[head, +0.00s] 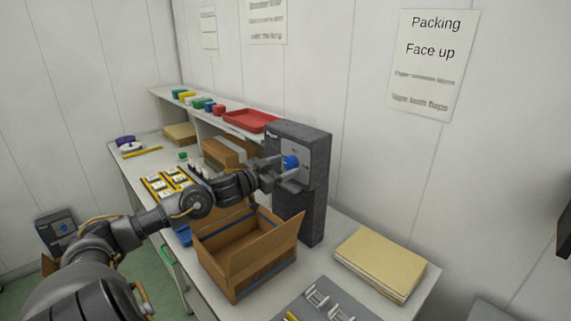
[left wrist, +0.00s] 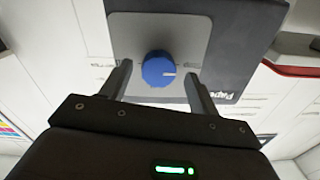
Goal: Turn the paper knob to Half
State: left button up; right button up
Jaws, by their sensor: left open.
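The paper knob (head: 291,162) is a round blue dial on the front of a dark grey box marked "Paper" (head: 313,145), on a stand at the back of the bench. In the left wrist view the knob (left wrist: 158,69) has a white pointer line on its face, pointing to the picture's right. My left gripper (head: 281,172) is open, with one finger on each side of the knob. In the left wrist view the fingers (left wrist: 156,82) show gaps to the knob on both sides. The scale labels are too small to read. My right gripper is not in view.
An open cardboard box (head: 240,262) stands in front of the dispenser, below my left arm. A stack of tan sheets (head: 380,262) lies to the right. A red tray (head: 250,119) and several coloured blocks sit on the back shelf. A tray of bottles (head: 165,183) lies left.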

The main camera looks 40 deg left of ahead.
pick_arm(q)
jog(key=shift+w+d, duration=0.15)
jog(key=shift+w, duration=0.5)
jog(key=shift+c, duration=0.4)
jog(key=c, duration=0.9)
